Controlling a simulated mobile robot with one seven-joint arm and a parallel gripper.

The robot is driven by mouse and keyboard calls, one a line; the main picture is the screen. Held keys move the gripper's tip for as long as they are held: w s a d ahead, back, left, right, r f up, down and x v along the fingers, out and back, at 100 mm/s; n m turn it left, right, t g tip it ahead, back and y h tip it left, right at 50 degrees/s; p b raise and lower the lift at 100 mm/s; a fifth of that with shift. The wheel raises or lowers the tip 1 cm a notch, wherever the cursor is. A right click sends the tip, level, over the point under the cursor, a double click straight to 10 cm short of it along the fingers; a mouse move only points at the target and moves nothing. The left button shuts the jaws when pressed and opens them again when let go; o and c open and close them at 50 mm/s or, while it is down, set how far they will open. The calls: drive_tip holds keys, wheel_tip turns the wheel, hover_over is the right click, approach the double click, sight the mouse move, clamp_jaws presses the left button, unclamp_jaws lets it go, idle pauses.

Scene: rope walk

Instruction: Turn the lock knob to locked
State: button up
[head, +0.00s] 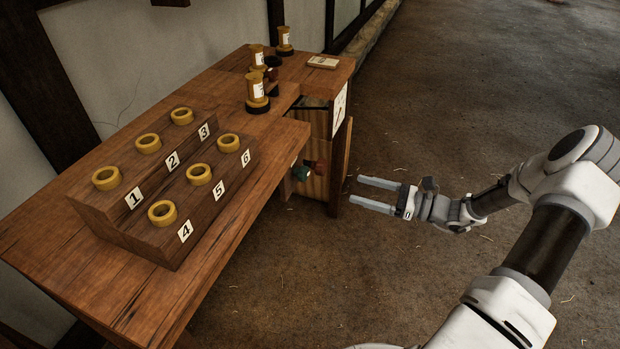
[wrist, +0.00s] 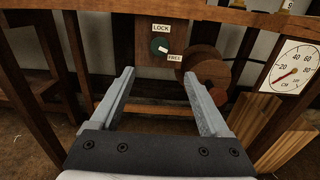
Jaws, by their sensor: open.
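The lock knob (wrist: 159,45) is a dark green disc on a wooden panel in the wrist view. Its white mark points down and right, toward the FREE label (wrist: 175,57). The LOCK label (wrist: 162,28) is above the knob. In the head view the green knob (head: 300,172) shows small under the bench top, partly hidden. My gripper (head: 356,190) is open and empty, apart from the knob, to the right of the bench. In the wrist view my gripper (wrist: 158,76) has its two fingers spread, with the knob above and beyond the gap.
A round brown wooden piece (wrist: 208,70) sits just right of the knob. A dial (wrist: 296,68) with a red needle is further right. Wooden legs and rails frame the panel. The bench (head: 262,205) carries a stepped rack (head: 158,245) with yellow rings. Floor beside my gripper is clear.

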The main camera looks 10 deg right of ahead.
sight(307, 175)
drive_tip(key=b+x, duration=0.3)
drive_tip(key=x, duration=1.1)
drive_tip(key=shift+w+a, duration=0.15)
drive_tip(key=shift+a, duration=0.1)
clamp_jaws()
